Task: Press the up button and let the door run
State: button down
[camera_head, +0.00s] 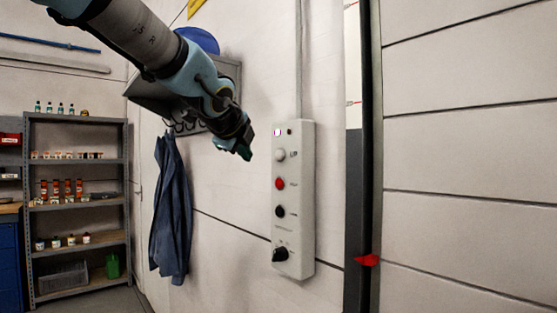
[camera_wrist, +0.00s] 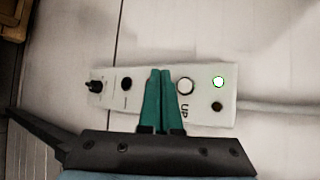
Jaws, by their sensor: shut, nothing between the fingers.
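The control box (camera_head: 294,230) is a tall pale panel on the wall, left of the door. Its white up button (camera_head: 280,155) is near the top, above a red button (camera_head: 280,183), a black button (camera_head: 280,211) and a black knob (camera_head: 280,254). A lamp (camera_head: 277,132) glows at the top; in the wrist view this lamp (camera_wrist: 218,82) has a green rim. My gripper (camera_head: 246,153) is shut and empty, left of the box. In the wrist view the fingertips (camera_wrist: 160,73) lie beside the up button (camera_wrist: 185,86) and hide the red button. Contact cannot be told.
The door (camera_head: 460,150) has pale horizontal panels and fills the right side. A red pointer (camera_head: 368,260) sits at its dark edge. A blue coat (camera_head: 172,210) hangs from a hooked rack left of the box. Shelves (camera_head: 78,205) stand at the far left.

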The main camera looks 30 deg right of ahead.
aim_at(279, 155)
jog(key=w+d+b, duration=0.1)
jog(key=d, duration=0.5)
jog(key=shift+w+d+b, duration=0.15)
jog(key=shift+d+b, duration=0.1)
jog(key=shift+b, duration=0.15)
jog(key=shift+d, duration=0.15)
dwell(1.6)
jog(key=shift+w+d, duration=0.1)
jog(key=shift+d, duration=0.2)
